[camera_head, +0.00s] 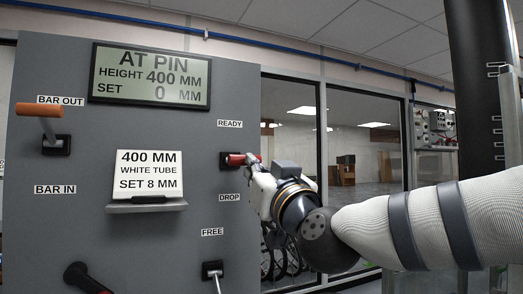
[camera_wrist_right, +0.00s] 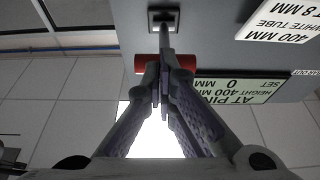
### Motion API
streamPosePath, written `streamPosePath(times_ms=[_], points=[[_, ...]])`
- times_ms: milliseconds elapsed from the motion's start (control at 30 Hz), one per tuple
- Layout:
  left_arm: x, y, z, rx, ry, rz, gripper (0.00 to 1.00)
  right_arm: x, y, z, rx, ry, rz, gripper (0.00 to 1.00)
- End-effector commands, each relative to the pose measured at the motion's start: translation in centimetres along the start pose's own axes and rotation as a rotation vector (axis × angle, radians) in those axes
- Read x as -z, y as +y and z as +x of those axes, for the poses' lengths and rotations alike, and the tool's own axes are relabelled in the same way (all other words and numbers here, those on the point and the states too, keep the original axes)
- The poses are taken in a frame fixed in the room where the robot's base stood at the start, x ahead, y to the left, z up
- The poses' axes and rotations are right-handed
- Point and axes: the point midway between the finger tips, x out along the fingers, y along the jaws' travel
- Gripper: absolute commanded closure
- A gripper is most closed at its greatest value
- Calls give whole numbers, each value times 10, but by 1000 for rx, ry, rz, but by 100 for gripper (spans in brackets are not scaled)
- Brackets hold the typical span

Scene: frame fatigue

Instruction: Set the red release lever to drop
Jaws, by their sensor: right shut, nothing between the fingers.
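The red release lever (camera_head: 236,159) sticks out from the grey panel, between the READY label (camera_head: 230,124) above and the DROP label (camera_head: 229,198) below. Its handle looks about level with its dark mount. In the right wrist view the red crossbar handle (camera_wrist_right: 143,63) lies across the fingertips, with its stem running to the mount. My right gripper (camera_head: 256,163) is shut and empty, its tips at the lever handle; the right wrist view also shows its closed tips (camera_wrist_right: 162,75) overlapping the bar. I cannot tell whether they touch. My left gripper is not in view.
Glass windows stand behind my right arm.

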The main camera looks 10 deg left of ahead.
Motion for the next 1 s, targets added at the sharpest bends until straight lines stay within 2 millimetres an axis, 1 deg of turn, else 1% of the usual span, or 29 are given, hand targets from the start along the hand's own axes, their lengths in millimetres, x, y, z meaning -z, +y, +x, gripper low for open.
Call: streamPosePath(times_ms=[33, 67, 100, 133, 333, 1000], points=[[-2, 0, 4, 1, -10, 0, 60, -10, 1, -1, -1, -4, 1, 100], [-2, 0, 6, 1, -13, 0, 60, -14, 1, -2, -2, -4, 2, 100], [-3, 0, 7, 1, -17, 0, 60, -21, 1, -2, -1, 28, 4, 100], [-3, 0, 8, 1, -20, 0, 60, -23, 1, -2, -1, 50, 4, 100], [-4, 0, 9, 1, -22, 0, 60, -22, 1, -2, -1, 101, 1, 100], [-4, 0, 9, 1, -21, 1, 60, -21, 1, -2, -2, 101, 0, 100]])
